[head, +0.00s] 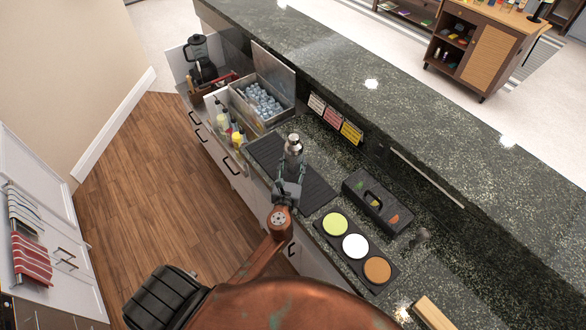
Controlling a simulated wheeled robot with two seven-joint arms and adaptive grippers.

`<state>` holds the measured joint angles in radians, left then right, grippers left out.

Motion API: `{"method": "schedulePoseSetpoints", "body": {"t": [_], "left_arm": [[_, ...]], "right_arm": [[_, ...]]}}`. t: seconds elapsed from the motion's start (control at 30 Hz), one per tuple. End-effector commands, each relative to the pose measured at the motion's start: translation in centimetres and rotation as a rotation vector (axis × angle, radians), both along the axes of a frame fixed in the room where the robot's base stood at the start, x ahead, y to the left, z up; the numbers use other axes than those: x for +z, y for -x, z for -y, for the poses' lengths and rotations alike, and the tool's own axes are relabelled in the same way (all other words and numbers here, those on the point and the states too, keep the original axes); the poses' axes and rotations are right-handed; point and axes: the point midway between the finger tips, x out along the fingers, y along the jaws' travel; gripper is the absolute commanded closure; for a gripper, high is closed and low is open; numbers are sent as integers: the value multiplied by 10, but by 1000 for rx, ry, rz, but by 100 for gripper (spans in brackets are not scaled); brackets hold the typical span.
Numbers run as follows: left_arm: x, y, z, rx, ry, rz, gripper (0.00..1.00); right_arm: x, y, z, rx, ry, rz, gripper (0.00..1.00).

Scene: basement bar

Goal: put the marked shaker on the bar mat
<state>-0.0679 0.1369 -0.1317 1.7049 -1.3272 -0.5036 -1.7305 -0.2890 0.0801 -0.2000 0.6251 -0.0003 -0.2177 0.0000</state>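The shaker (293,146) is a silver metal bottle shape with a narrower top. It appears upright over the dark ribbed bar mat (316,190) on the counter. My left gripper (291,169) reaches it from the near side, with a finger on each side of its lower body, and looks shut on it. The gripper hides the shaker's base, so I cannot tell whether it touches the mat. No mark on the shaker can be made out. My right gripper is not in view.
A metal bin of bottles (262,102) and squeeze bottles (237,139) stand left of the mat. A black caddy (377,201) and a tray with three coloured discs (326,236) are to the right. The raised bar top (400,100) runs behind. Wooden floor lies at left.

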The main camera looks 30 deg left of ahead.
Motion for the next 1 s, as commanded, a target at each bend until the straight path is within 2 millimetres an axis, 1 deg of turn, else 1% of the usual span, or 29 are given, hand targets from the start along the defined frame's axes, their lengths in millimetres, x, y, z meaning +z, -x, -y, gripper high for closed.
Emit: {"method": "schedulePoseSetpoints", "body": {"t": [0.17,0.2,0.3,0.33,0.43,0.67,0.83,0.87,1.0], "left_arm": [[-10,-8,-5,-1,-3,3,93],[-16,-12,-7,-1,-2,1,93],[-34,-9,-7,0,-1,-1,93],[-37,-9,-7,1,-2,-1,93],[-43,-9,-7,1,-1,2,93],[-41,-9,-7,0,0,3,93],[-46,-9,-6,0,-1,3,93],[-46,-9,-6,0,0,1,58],[-46,-9,-6,0,0,1,48]], "right_arm": [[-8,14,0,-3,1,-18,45],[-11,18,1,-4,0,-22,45],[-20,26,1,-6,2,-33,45],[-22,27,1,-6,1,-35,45],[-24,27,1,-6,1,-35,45],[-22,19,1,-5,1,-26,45],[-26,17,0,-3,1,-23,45],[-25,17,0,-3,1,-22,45],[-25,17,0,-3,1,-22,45]]}}
